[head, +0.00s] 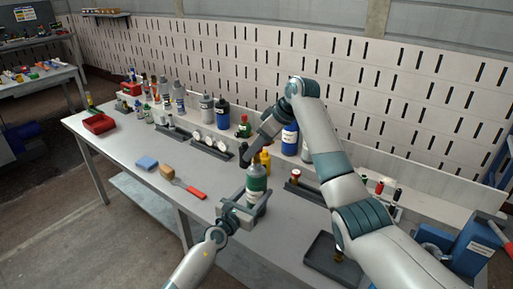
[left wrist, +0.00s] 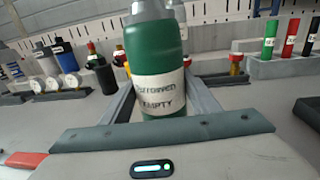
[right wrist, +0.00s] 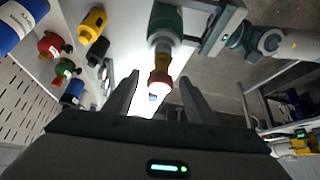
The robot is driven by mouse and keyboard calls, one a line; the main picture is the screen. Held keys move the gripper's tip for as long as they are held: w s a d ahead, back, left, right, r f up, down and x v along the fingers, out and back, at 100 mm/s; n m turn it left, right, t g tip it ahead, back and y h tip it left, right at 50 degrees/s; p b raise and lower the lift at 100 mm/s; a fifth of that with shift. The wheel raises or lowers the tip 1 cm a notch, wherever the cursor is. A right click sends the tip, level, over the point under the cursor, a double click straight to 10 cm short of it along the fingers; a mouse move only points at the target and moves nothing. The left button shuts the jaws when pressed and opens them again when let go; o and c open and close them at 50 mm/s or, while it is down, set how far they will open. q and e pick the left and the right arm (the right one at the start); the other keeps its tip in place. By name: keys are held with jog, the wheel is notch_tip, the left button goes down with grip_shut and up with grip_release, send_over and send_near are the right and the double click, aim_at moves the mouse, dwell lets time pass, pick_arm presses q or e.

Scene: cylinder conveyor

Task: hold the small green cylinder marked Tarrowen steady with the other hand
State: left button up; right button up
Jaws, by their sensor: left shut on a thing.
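The small green cylinder (head: 257,184) has a white label and a grey shoulder, and stands near the front edge of the bench. In the left wrist view (left wrist: 157,50) its label reads roughly Tarrowen, with EMPTY below. My left gripper (head: 243,207) is shut around its lower body. My right gripper (head: 243,153) is above the bench, beside the cylinder's top. In the right wrist view its fingers (right wrist: 160,95) are apart with nothing gripped, and the cylinder (right wrist: 165,22) is beyond them at the top. The cylinder's top is cut off in the left wrist view.
A blue sponge (head: 147,163), a brown block (head: 167,172) and a red-handled tool (head: 195,192) lie to the left. A yellow bottle (head: 265,161) and a large blue cylinder (head: 290,139) stand behind. A dark tray (head: 318,250) lies at the front right.

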dwell(0.3)
jog(key=v, duration=1.2)
pick_arm(q)
jog(key=o, duration=1.2)
jog(key=shift+o, duration=0.2)
jog(key=shift+s, duration=0.15)
jog(key=v, duration=1.1)
jog(key=shift+s+a, duration=0.3)
jog(key=shift+f, duration=0.1)
